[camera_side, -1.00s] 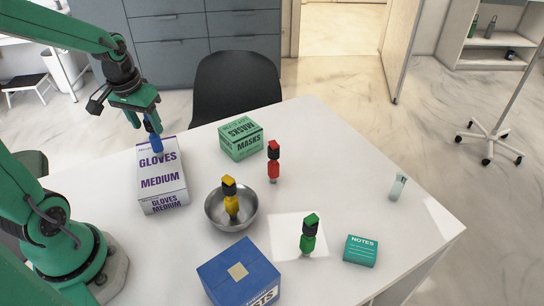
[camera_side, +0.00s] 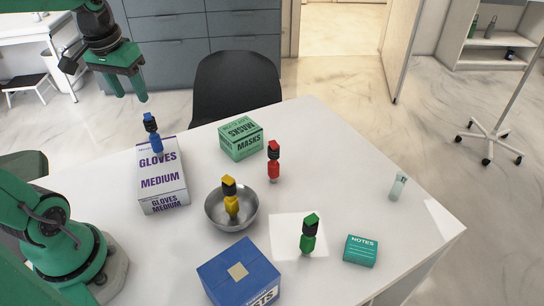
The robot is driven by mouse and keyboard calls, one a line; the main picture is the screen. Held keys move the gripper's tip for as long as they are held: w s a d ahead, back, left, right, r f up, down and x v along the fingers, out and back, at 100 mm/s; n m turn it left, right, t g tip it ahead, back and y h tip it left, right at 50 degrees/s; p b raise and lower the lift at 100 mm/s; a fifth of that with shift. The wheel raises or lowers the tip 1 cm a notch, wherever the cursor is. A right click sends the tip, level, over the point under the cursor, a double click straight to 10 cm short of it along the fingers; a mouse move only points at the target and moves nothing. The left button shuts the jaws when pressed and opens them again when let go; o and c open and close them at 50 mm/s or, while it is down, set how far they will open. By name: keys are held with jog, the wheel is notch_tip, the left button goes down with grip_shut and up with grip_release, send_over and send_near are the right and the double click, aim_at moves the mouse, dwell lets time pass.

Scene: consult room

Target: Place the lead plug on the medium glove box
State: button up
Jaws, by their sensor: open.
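A blue and black lead plug (camera_side: 153,134) stands upright on the far end of the white glove box marked "GLOVES MEDIUM" (camera_side: 160,182), at the left of the table. My gripper (camera_side: 131,97) is open and empty, above and a little left of the blue plug, clear of it. Other plugs of the same shape stand about: a yellow one (camera_side: 230,200) in a metal bowl (camera_side: 247,218), a red one (camera_side: 273,162) on the table, and a green one (camera_side: 308,238) on a white square (camera_side: 284,225).
A green masks box (camera_side: 240,141) stands behind the bowl. A blue box (camera_side: 238,272) is at the front, a teal notes box (camera_side: 361,251) at the right front, and a small clear vial (camera_side: 398,187) near the right edge. The table's right side is mostly free.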

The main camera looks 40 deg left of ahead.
dwell(0.4)
jog(key=s+d+m+t, duration=0.3)
jog(key=s+d+m, duration=0.1)
jog(key=d, duration=0.7)
jog(key=shift+s+f+t+h, duration=0.3)
jog(key=shift+s+t+h, duration=0.05)
jog(key=shift+t+h, duration=0.05)
